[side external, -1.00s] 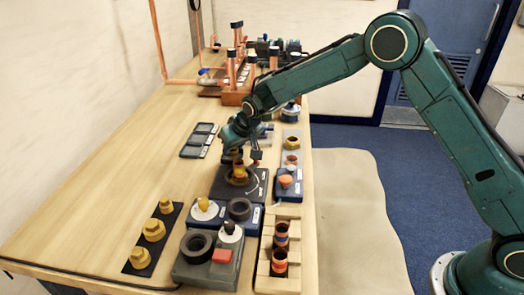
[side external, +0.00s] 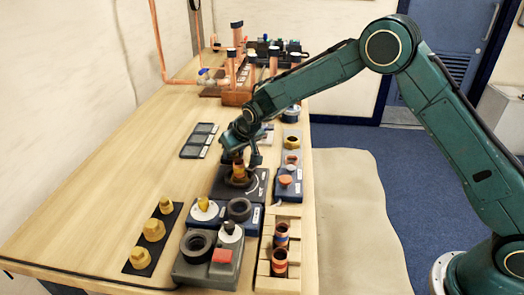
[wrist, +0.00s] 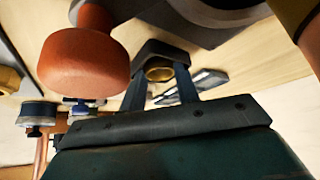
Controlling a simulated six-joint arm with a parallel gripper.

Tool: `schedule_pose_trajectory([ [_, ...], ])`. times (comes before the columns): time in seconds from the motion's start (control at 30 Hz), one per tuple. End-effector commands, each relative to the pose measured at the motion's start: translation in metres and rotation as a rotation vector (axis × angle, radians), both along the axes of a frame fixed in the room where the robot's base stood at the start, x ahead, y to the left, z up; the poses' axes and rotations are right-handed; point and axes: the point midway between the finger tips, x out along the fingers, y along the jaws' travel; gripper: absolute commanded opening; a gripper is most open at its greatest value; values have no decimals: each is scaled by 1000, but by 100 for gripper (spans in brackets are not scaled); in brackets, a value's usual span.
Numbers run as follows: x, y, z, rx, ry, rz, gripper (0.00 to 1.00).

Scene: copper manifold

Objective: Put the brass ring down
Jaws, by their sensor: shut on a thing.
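My gripper (wrist: 160,78) is shut on the brass ring (wrist: 159,74), which shows between the dark fingertips in the wrist view. In the side view my gripper (side external: 252,160) is low over the black plate (side external: 225,188), near its back edge. The ring cannot be made out clearly there. A brass-coloured piece (side external: 238,172) stands in the dark round seat on that plate, just beside the gripper. I cannot tell from the side whether the held ring touches anything.
Brass fittings (side external: 154,230) stand on a black strip at the front left.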

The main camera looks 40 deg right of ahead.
Motion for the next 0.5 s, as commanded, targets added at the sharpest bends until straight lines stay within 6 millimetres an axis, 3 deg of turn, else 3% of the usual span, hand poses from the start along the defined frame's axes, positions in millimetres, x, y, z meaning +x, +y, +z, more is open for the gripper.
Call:
schedule_pose_trajectory([
  [0.03,0,0,-1,0,1,0,7],
  [0.07,0,0,-1,0,2,0,35],
  [0.13,0,0,-1,0,2,0,49],
  [0.5,0,0,10,1,0,1,53],
])
